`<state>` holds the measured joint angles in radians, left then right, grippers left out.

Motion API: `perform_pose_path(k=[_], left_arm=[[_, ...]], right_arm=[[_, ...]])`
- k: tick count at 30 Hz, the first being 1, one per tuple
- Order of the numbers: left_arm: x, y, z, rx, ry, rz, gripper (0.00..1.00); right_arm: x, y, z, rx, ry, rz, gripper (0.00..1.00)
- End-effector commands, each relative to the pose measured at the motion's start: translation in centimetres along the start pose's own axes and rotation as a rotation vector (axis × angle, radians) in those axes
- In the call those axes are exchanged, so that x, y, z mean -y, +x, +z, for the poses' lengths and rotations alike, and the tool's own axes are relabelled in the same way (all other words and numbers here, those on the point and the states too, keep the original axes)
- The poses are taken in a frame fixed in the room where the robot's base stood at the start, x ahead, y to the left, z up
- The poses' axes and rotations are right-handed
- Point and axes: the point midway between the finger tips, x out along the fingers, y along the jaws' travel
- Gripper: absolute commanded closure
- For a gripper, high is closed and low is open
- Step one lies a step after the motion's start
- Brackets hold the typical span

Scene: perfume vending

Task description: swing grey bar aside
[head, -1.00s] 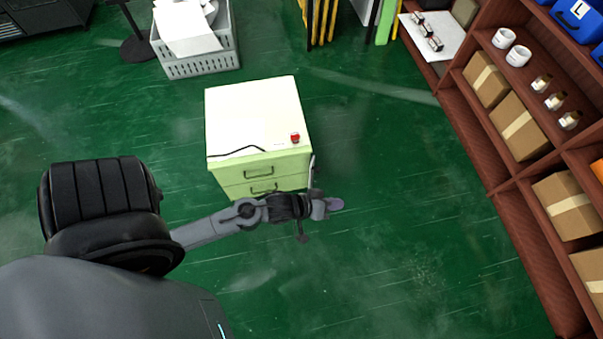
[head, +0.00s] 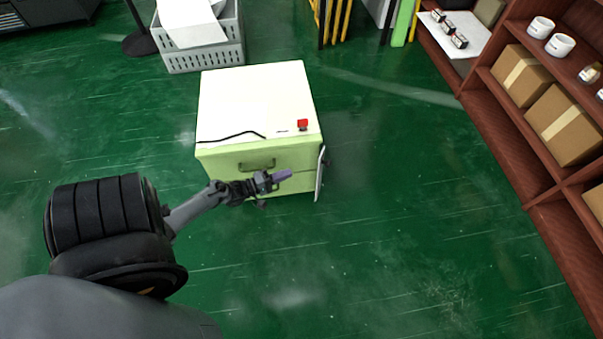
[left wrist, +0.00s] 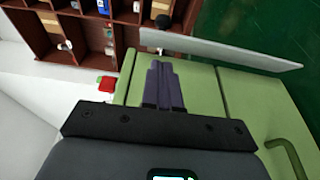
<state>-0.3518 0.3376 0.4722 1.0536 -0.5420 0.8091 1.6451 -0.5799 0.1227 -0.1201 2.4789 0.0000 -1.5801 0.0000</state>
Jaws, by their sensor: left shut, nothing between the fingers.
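The light grey bar (head: 320,174) stands upright at the front right corner of the pale green cabinet (head: 258,100). In the left wrist view the bar (left wrist: 225,51) stretches across the upper right, beyond my fingertips. My left gripper (head: 284,175) is in front of the cabinet's drawer fronts, left of the bar, with a gap between them in the head view. Its purple fingers (left wrist: 164,74) are shut together and empty, pointing toward the bar in the wrist view. Whether the fingertips touch the bar in depth is hard to tell. My right gripper is not in view.
A red button (head: 302,125) sits on the cabinet top near the bar. A drawer handle (head: 257,164) is close to my left gripper. A brown shelf (head: 500,120) with boxes stands at the right. Green floor is free in front and between.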

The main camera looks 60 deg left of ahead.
Motion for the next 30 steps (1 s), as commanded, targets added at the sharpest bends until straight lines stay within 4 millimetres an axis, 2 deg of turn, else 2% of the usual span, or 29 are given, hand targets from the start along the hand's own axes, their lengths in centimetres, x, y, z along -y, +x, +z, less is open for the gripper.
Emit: perform_pose_path(k=[5,18,24,30], left_arm=[[0.2,1.8,-0.1,0.000,0.003,0.004,1.00],[0.3,8.2,-0.1,0.000,0.003,0.004,1.00],[0.1,9.6,0.0,0.000,0.003,0.002,1.00],[0.0,9.9,0.0,0.000,0.002,0.001,1.00]], right_arm=[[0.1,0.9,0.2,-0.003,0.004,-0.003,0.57],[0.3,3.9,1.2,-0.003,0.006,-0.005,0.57],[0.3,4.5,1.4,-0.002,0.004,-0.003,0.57],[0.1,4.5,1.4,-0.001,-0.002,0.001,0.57]])
